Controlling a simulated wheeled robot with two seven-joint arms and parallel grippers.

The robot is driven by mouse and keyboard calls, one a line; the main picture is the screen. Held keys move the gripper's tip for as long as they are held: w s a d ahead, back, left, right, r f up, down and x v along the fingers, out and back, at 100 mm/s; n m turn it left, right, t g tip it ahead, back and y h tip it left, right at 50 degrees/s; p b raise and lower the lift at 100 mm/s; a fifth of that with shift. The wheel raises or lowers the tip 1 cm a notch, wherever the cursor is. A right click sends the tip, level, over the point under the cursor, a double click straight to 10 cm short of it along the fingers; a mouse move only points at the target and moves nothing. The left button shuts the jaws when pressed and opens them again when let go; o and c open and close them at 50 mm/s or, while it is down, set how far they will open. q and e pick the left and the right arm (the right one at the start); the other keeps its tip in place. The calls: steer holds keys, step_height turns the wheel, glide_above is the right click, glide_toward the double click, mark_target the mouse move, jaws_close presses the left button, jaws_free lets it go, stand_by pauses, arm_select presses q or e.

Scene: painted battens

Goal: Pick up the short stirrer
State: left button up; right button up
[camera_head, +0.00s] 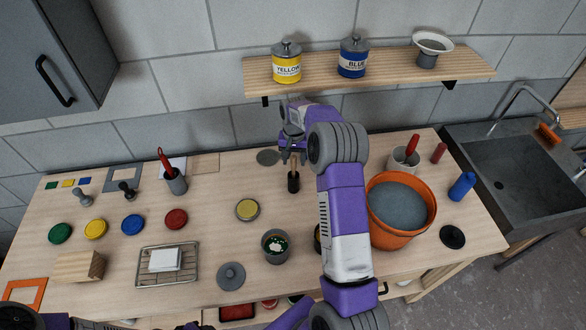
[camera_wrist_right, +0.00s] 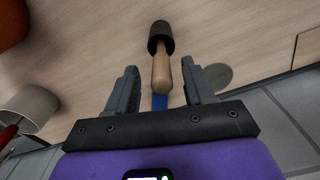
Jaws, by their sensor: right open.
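The likely short stirrer is a piece with a pale wooden handle (camera_wrist_right: 161,72) and a dark, cup-like lower end. It stands on the wooden table, and its dark end also shows in the head view (camera_head: 293,182). My right gripper (camera_head: 292,157) is over it, fingers toward the table. In the right wrist view, the open fingers (camera_wrist_right: 160,68) lie either side of the handle's near end, with a gap on both sides. A blue strip (camera_wrist_right: 160,102) shows by the handle's near end; I cannot tell what it belongs to. My left gripper is not in view.
To the right are an orange bucket (camera_head: 374,232) and a grey pot (camera_head: 404,161) with a red-handled tool. A grey cup (camera_head: 276,245), a yellow-topped tin (camera_head: 247,209) and a wire rack (camera_head: 150,281) stand nearer. A wall shelf (camera_head: 380,72) runs above the back of the table.

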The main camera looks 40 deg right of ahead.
mark_target(293, 173)
steer(key=shift+w+f, duration=0.1)
steer(key=shift+f, duration=1.2)
jaws_close()
steer(key=shift+r, duration=0.2)
